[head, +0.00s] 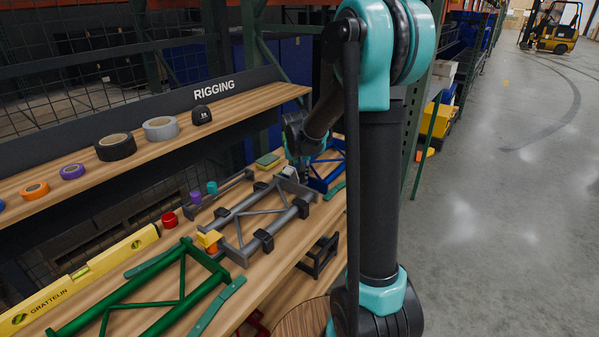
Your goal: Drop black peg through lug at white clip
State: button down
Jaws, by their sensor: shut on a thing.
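My gripper (301,168) is at the far end of the grey frame (240,212), low over the bench and partly dark against the blue frame behind. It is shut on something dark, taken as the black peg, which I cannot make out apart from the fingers. The white clip (289,172) is at the far end of the grey frame, just left of my gripper. The lug there is too small and too covered to tell. A yellow-orange clip (208,240) sits at the frame's near end.
Red (169,219), purple (195,198) and teal (212,187) pieces stand left of the grey frame. A green frame (150,290), yellow level (75,283) and blue frame (328,165) also lie on the bench. A shelf (240,105) with tape rolls runs behind.

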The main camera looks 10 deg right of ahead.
jog(key=c, duration=1.1)
grip_release()
jog(key=shift+r, duration=0.1)
jog(key=v, duration=1.1)
jog(key=s+d+f+n, duration=0.1)
jog(key=s+f, duration=0.4)
jog(key=s, duration=0.4)
jog(key=s+d+f+n, duration=0.1)
jog(key=s+d+f, duration=0.1)
jog(key=s+f, duration=0.3)
jog(key=s+d+f+n+y, duration=0.1)
jog(key=s+f, duration=0.4)
jog(key=s, duration=0.8)
jog(key=shift+s+d+f, duration=0.1)
jog(key=shift+s+d, duration=0.05)
jog(key=shift+d, duration=0.4)
